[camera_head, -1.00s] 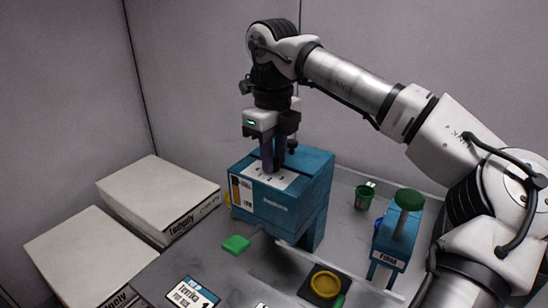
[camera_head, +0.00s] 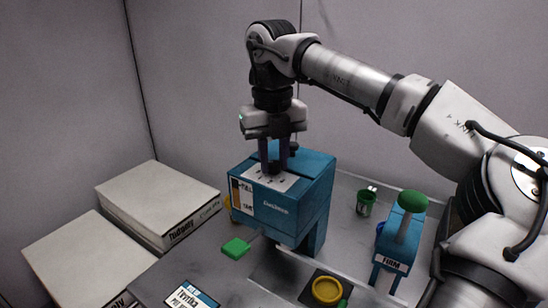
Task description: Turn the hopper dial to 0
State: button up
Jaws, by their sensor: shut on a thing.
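The blue hopper (camera_head: 300,212) stands on the table near the middle of the head view. A white dial plate (camera_head: 257,179) with small dark marks lies on its top. My gripper (camera_head: 274,168) points straight down over this plate, its two dark fingers shut on the dark dial knob (camera_head: 273,167). The fingers hide most of the knob, and I cannot read which number it points to.
White boxes (camera_head: 150,196) stand at the left. A green block (camera_head: 236,248) lies in front of the hopper. A yellow round dish (camera_head: 326,290) is at the front. A green cup (camera_head: 366,201) and a blue stand with a green top (camera_head: 404,235) are at the right.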

aim_at(273, 164)
dwell(0.3)
jog(key=o, duration=1)
notch_tip(273, 164, up, 14)
jog(key=p, duration=0.5)
jog(key=shift+s+a+f, duration=0.1)
jog(key=shift+s+f, duration=0.05)
jog(key=shift+f, duration=0.05)
